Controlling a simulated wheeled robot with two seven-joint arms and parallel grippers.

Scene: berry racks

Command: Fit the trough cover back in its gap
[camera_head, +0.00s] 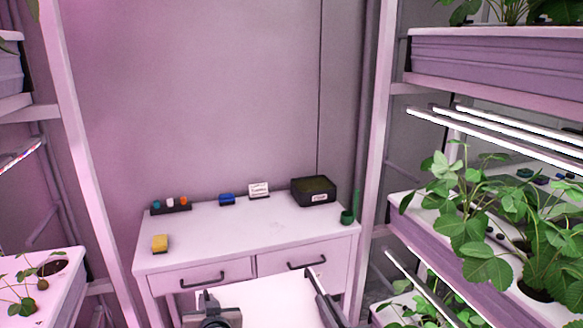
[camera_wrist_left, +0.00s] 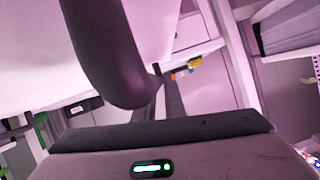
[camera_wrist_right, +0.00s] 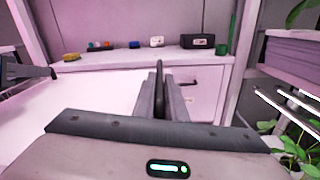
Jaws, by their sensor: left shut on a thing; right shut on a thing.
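The trough cover is a flat white panel (camera_head: 272,300) held level at the bottom of the head view, in front of the desk. It also fills the left part of the right wrist view (camera_wrist_right: 90,95). My left gripper (camera_head: 212,312) is at its left side, shut on a dark handle that looms large and curved in the left wrist view (camera_wrist_left: 115,60). My right gripper (camera_head: 325,300) is at its right side, shut on a dark upright handle, seen between its fingers in the right wrist view (camera_wrist_right: 160,85). I cannot make out the gap in these views.
A white desk (camera_head: 240,228) stands ahead, with a black box (camera_head: 313,192), a yellow sponge (camera_head: 160,243) and a green cup (camera_head: 347,217) on it. The right rack holds a planted trough (camera_head: 420,232). Another planted trough (camera_head: 55,300) stands at left. Rack posts flank the desk.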

